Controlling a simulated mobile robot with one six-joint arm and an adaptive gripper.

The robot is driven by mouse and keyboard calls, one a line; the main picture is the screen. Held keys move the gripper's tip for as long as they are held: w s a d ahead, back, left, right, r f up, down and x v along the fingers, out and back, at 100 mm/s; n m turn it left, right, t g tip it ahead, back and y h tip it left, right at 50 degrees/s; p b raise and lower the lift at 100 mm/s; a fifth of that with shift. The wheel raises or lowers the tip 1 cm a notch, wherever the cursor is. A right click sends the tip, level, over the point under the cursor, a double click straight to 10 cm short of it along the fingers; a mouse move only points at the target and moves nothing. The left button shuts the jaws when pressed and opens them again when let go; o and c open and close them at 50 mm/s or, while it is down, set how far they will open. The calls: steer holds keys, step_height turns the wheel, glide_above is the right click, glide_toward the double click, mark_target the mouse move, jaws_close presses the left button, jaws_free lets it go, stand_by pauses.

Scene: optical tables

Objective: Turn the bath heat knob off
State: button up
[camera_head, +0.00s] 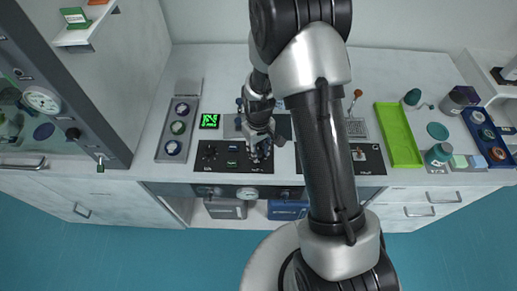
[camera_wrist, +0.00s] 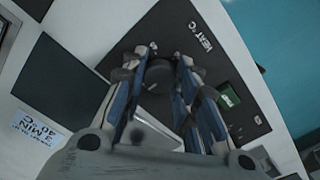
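The bath's black control panel (camera_head: 222,163) lies on the bench, with a dark knob (camera_head: 210,150) at its left and a small green display (camera_head: 232,149) in its middle. In the wrist view the panel carries the white lettering "HEAT °C" beside a round dark knob (camera_wrist: 158,74); the green display (camera_wrist: 229,96) is to its right. My gripper (camera_head: 258,152) is over the panel's right part in the head view and hides what is under it. In the wrist view my gripper (camera_wrist: 163,66) is open, its fingertips on either side of the heat knob. Contact with the knob cannot be told.
A card reading "3 MIN 40 °C" (camera_wrist: 40,121) lies near a dark opening. A green tray (camera_head: 399,135) is at the right.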

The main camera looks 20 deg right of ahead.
steer(key=o, duration=0.5)
steer(key=shift+c, duration=0.2)
step_height(320, 180, up, 12)
stand_by(0.4)
step_height(320, 180, up, 14)
steer(key=m+t, duration=0.1)
steer(key=t, duration=0.1)
glide_above(259, 151)
steer(key=s, duration=0.8)
steer(key=s+r+m+t, duration=0.2)
steer(key=s+r, duration=0.4)
steer(key=s, duration=0.7)
steer(key=shift+s+t, duration=0.2)
steer(key=shift+t, duration=0.1)
